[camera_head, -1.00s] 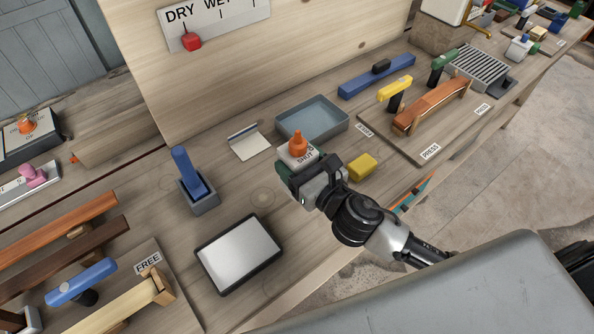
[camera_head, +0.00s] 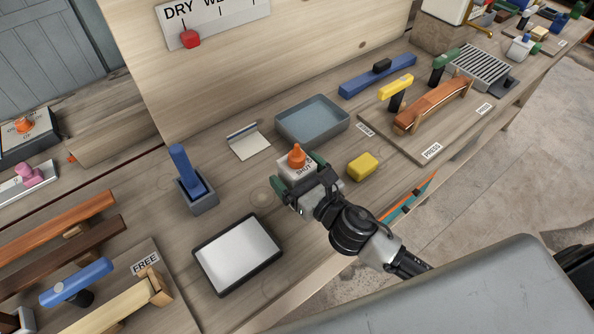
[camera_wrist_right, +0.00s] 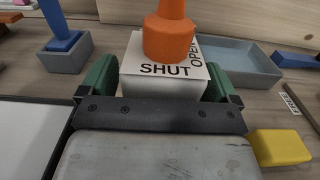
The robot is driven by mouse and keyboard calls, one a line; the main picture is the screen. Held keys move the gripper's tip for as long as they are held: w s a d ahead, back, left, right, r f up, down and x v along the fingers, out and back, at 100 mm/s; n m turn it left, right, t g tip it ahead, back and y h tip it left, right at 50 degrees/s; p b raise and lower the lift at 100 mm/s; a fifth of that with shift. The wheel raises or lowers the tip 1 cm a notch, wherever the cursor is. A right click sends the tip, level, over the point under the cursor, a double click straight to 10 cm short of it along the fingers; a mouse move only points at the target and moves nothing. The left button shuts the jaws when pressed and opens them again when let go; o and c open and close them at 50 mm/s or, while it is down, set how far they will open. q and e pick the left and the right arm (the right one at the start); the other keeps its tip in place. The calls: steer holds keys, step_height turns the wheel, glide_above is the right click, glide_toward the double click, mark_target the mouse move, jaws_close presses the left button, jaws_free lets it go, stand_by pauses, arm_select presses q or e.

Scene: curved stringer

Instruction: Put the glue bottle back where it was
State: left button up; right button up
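The glue bottle (camera_head: 296,161) has a white body, an orange nozzle and the words SHUT and OPEN on its top. It is upright at the front middle of the bench, and its base is hidden. In the right wrist view the bottle (camera_wrist_right: 166,88) fills the middle, between my right gripper's green pads. My right gripper (camera_head: 298,178) appears shut on it, with a pad close against each side. I cannot tell whether the bottle touches the bench. My left gripper is not in view.
A yellow block (camera_head: 363,166) lies just right of the bottle. A grey-blue tray (camera_head: 322,137) is behind it.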

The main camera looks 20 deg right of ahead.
steer(key=shift+r, duration=0.15)
steer(key=b+v, duration=0.3)
steer(key=v, duration=0.7)
steer(key=shift+s+d, duration=0.1)
steer(key=shift+s, duration=0.2)
steer(key=shift+s+d+r, duration=0.1)
steer(key=shift+s+d, duration=0.15)
steer(key=shift+s, duration=0.4)
